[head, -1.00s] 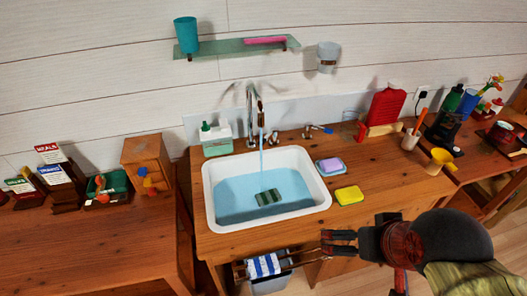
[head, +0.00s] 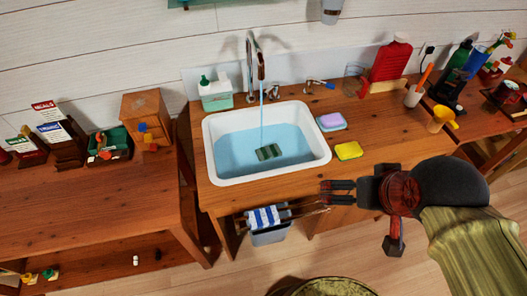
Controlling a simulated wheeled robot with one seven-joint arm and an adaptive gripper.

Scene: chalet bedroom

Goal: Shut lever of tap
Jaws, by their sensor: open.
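The chrome tap (head: 254,62) rises behind the white sink (head: 207,160). A stream of water (head: 262,115) runs from its spout into the basin, which holds blue water. A small chrome lever with a blue tip (head: 320,84) stands on the counter behind the sink, right of the tap. A short chrome fitting (head: 274,91) stands between them. My gripper (head: 324,192) is in front of the counter's front edge, below and apart from the tap and lever. It points left, its fingers are spread, and it holds nothing.
A dark green block (head: 269,152) lies in the basin. A soap dispenser box (head: 216,94) stands left of the tap. A sponge on a dish (head: 331,121) and a yellow sponge (head: 348,150) lie right of the sink. A striped towel (head: 263,217) hangs in front.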

